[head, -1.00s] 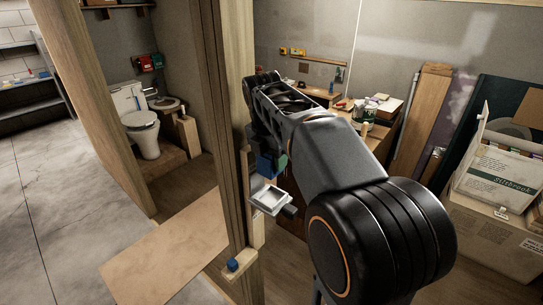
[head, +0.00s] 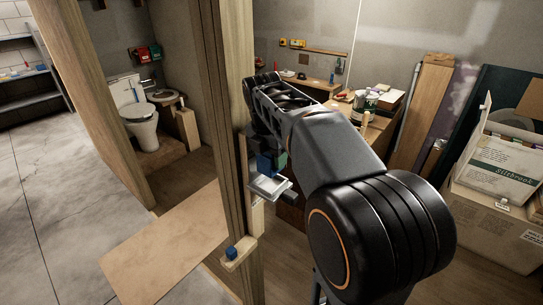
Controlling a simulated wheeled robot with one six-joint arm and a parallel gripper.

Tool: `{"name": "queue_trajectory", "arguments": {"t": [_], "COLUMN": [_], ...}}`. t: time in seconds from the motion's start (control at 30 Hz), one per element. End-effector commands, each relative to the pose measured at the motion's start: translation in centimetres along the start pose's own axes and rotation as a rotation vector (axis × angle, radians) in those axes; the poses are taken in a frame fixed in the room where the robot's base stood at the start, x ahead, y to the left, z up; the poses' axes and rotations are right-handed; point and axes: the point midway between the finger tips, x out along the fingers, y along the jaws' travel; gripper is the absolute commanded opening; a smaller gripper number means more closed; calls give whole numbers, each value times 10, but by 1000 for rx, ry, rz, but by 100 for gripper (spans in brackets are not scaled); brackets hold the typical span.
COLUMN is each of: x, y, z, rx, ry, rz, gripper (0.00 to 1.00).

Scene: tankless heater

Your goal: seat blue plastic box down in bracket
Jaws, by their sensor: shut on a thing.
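The blue plastic box (head: 265,166) is beside the wooden post in the head view, upright as far as I can see. My gripper (head: 266,150) is shut on it from above; the fingers are dark and mostly hidden behind my arm. The pale metal bracket (head: 268,188), a shallow open tray shape, is fixed at the post right below the box. The box's lower edge is at or just above the bracket's back part. I cannot tell whether they touch.
The wooden post (head: 226,130) stands close left of the box. A small blue knob-like piece (head: 231,253) sits on a wooden ledge (head: 240,256) below. A cluttered workbench (head: 377,124) is behind my arm. Cardboard boxes (head: 492,225) stand at the right.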

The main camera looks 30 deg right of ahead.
Motion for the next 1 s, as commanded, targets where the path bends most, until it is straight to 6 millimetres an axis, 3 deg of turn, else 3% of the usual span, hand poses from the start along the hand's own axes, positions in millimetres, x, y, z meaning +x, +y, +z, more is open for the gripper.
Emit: {"name": "queue_trajectory", "arguments": {"t": [0.47,1.0], "x": [1,21], "y": [0,0], "z": [0,-3], "rx": [0,0], "ry": [0,0], "rz": [0,0], "gripper": [20,20]}}
